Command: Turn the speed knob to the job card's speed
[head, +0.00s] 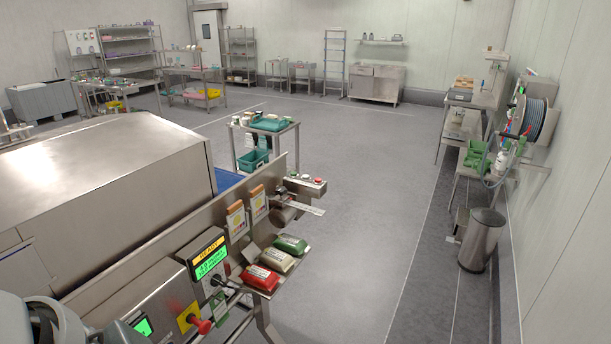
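The control box with a lit yellow and green display (208,257) stands on the near side of the steel tunnel machine. Its text is too small to read surely. A small dark knob (217,281) sits just below the display; its pointer setting cannot be made out. Two cards with orange tops, a nearer card (237,221) and a farther card (258,204), stand upright on the machine's side rail. Their print is unreadable, and I cannot tell whether either is the job card. A pale rounded part of my own arm shows at the bottom left. Neither gripper shows.
A red push-button (201,325) on a yellow plate sticks out below the display. Red, beige and green packs lie on a side shelf; the red pack (260,278) is nearest the knob. A button box (305,184) stands farther along.

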